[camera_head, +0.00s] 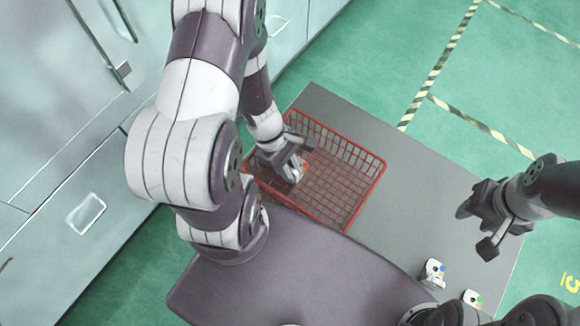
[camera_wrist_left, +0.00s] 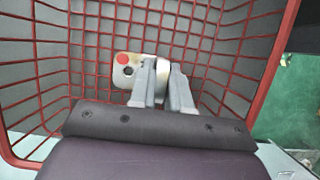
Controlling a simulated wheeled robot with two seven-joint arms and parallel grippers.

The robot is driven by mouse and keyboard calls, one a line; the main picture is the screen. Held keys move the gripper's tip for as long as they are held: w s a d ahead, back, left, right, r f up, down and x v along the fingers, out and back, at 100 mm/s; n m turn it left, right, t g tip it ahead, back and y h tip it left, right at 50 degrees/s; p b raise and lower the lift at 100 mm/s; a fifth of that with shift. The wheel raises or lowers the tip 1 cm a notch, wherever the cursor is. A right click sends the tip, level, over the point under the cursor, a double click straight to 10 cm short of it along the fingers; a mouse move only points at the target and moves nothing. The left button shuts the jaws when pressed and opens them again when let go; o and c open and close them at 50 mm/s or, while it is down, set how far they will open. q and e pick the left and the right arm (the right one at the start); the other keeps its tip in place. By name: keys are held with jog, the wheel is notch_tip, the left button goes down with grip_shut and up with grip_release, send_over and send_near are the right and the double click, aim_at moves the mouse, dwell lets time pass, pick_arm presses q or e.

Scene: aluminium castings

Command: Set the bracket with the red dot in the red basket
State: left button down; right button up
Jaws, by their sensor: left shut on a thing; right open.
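The bracket with the red dot (camera_wrist_left: 137,68) is a pale metal casting with a red spot and a dark hole. My left gripper (camera_wrist_left: 163,88) is shut on it, inside the red basket (camera_wrist_left: 266,72). In the head view the basket (camera_head: 368,192) is a red wire basket on the grey table. There my left gripper (camera_head: 295,168) is over its left part, and the bracket is mostly hidden by the fingers. I cannot tell whether the bracket touches the basket floor. My right gripper (camera_head: 472,228) is open and empty, at the table's right side.
Two more pale brackets, one with a blue dot (camera_head: 433,272) and one with a green dot (camera_head: 473,299), stand at the table's near right. The grey table (camera_head: 415,170) is clear between the basket and my right gripper. Cabinets (camera_head: 60,190) line the left side.

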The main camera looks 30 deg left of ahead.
pick_arm(q)
jog(key=c, duration=1.1)
grip_release()
jog(key=shift+r+p, duration=0.2)
jog(key=shift+p, duration=0.1)
jog(key=p+v, duration=0.3)
jog(key=v, duration=0.8)
jog(key=w+d+r+m+t+y, duration=0.1)
jog(key=d+r+m+y, duration=0.1)
jog(key=m, duration=0.6)
jog(key=w+d+r+m+y, duration=0.2)
jog(key=r+m, duration=0.3)
jog(key=m, duration=0.4)
jog(key=shift+d+r+t+y, duration=0.3)
jog(key=shift+d+t, duration=0.1)
jog(key=shift+d, duration=0.1)
